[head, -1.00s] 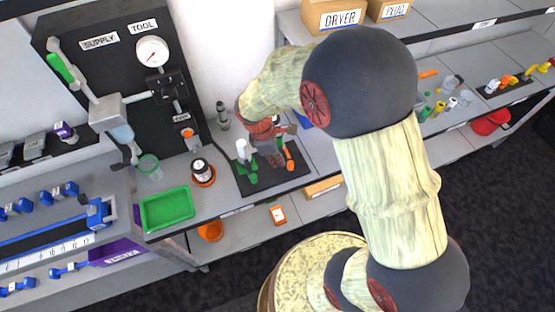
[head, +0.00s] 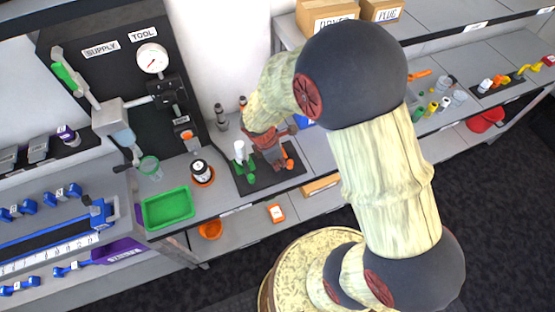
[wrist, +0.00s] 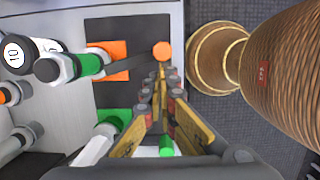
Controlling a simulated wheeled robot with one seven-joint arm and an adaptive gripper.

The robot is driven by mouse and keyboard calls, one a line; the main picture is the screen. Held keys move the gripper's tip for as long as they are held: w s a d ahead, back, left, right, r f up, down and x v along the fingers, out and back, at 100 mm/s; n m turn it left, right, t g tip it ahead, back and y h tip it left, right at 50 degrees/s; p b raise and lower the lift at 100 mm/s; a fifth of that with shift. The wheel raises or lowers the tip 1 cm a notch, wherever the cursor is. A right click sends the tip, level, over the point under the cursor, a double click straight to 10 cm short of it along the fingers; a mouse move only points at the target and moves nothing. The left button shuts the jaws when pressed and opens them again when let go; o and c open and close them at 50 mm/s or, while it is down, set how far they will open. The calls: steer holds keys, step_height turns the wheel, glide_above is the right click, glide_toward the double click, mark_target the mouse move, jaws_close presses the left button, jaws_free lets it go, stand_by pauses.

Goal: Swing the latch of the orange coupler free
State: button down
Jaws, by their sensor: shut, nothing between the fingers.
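My gripper (wrist: 161,78) is shut and empty in the wrist view, its fingertips just below an orange round knob in the picture. The orange coupler (wrist: 112,50) is on a black mat, left of the fingertips. A dark bar runs from it toward the orange knob (wrist: 162,50), which looks like the end of its latch. I cannot tell whether the fingers touch the knob or bar. In the head view my gripper (head: 270,152) is over the mat, with orange parts (head: 288,150) just right of it. My arm and gripper hide much of the coupler there.
Green parts (wrist: 115,120) and a white cylinder (head: 240,149) are beside the gripper on the mat (head: 262,184). A black-and-white jar (head: 200,168) and green tray (head: 168,207) stand to the left. A gauge panel (head: 105,75) rises behind. My own base is at the wrist view's right.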

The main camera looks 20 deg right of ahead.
mark_target(290, 162)
steer(key=n+p, duration=0.1)
steer(key=n, duration=0.1)
steer(key=d+n+t+p, duration=0.1)
steer(key=p, duration=0.1)
steer(key=s+d+n+p, duration=0.1)
steer(key=n, duration=0.1)
steer(key=shift+d+r+n, duration=0.15)
steer(key=shift+n, duration=0.15)
steer(key=n, duration=0.1)
steer(key=d+n+p, duration=0.1)
steer(key=shift+w+d+n+t+y+p, duration=0.1)
steer(key=shift+n+t+y+p, duration=0.2)
steer(key=shift+n+t+y, duration=0.1)
steer(key=shift+d, duration=0.15)
steer(key=shift+w+d, duration=0.1)
steer(key=shift+d, duration=0.05)
steer(key=shift+p, duration=0.3)
